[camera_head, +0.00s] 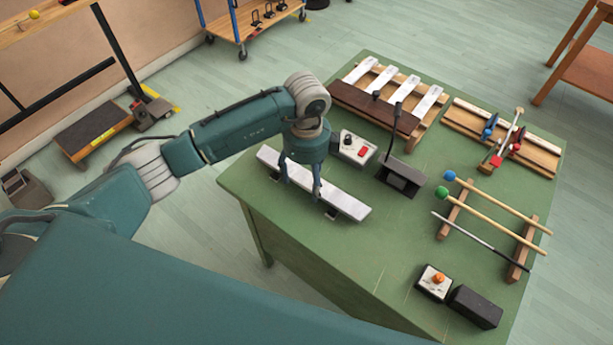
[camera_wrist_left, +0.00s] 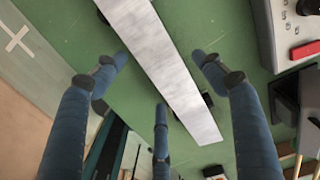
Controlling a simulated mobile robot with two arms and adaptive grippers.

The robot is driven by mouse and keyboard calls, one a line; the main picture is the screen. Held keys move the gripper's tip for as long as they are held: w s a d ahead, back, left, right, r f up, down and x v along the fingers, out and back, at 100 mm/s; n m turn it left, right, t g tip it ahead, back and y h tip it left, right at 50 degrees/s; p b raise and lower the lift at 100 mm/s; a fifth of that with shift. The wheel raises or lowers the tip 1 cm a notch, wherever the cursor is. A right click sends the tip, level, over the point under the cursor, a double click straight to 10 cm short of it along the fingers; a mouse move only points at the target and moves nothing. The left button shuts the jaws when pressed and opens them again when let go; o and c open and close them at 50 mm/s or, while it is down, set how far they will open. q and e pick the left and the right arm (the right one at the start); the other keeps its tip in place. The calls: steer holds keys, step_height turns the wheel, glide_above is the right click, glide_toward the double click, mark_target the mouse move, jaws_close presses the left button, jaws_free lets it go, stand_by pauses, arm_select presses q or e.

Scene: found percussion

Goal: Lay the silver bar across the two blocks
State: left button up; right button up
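The silver bar (camera_head: 345,202) lies along the near left part of the green table and also shows in the left wrist view (camera_wrist_left: 155,55). Small dark block pieces (camera_head: 330,214) show at its underside, one near its right end and one (camera_head: 273,176) toward its left. The bar appears to rest over them, though most of each is hidden. My left gripper (camera_head: 301,188) is over the bar, pointing down. In the left wrist view its fingers (camera_wrist_left: 160,70) are spread, with the bar between them and visible gaps. My right gripper is out of view.
Beside the bar are a grey control box with a red button (camera_head: 354,148) and a black microphone stand (camera_head: 402,176). Mallets (camera_head: 497,212) lie across wooden supports at right. A box with an orange knob (camera_head: 435,283) sits near the front edge (camera_head: 385,315).

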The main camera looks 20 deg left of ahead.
mark_target(307, 182)
arm_select(q)
steer(key=shift+r, duration=0.3)
step_height(307, 182, up, 13)
steer(key=b, duration=0.1)
steer(key=shift+f+b, duration=0.15)
steer(key=shift+b, duration=0.15)
stand_by(0.3)
